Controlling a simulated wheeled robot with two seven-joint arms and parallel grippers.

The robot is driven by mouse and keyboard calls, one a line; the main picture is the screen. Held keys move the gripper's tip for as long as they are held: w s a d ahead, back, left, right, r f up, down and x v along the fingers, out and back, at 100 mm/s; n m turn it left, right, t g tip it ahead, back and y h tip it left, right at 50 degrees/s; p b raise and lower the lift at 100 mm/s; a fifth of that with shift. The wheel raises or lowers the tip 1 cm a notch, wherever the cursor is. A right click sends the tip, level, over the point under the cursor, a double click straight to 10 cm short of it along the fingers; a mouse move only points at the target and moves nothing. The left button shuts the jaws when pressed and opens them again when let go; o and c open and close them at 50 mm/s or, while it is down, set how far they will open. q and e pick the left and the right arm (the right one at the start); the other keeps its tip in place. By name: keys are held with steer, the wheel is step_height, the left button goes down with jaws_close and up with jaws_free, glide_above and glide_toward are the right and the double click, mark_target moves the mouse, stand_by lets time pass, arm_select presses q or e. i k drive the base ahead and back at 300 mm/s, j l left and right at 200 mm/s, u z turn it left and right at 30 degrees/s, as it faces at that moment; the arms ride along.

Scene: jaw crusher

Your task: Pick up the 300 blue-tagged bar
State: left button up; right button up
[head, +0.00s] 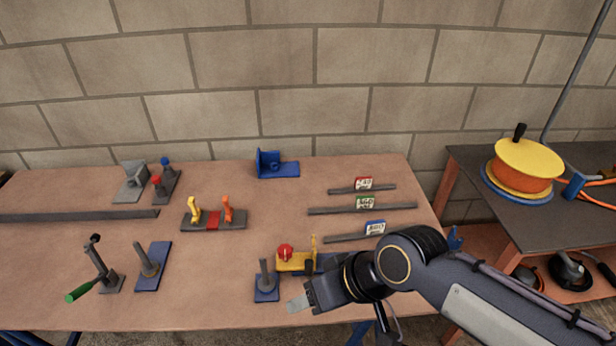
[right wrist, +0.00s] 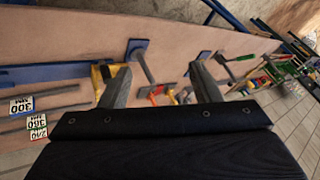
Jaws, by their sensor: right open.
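The blue-tagged bar (head: 345,238) is a thin grey bar lying on the table, nearest of three tagged bars. Its blue tag (head: 375,227) stands near its right end; my right arm passes close in front of that end. In the right wrist view the blue tag (right wrist: 21,105) reads 300, at the left edge, with the bar (right wrist: 58,91) running from it. My right gripper (head: 299,302) is over the table's front edge, left of and nearer than the bar. In the right wrist view its fingers (right wrist: 160,82) are apart, with nothing held. My left gripper is out of view.
A green-tagged bar (head: 330,210) and a red-tagged bar (head: 345,190) lie behind. A yellow block with a red knob (head: 293,262) and a blue plate with a post (head: 266,285) stand close to my right gripper. A side bench (head: 480,175) holds a yellow-orange reel (head: 526,165).

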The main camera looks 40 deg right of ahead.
mark_target(375, 228)
steer(key=z, duration=1.8)
steer(key=i+z, duration=0.35)
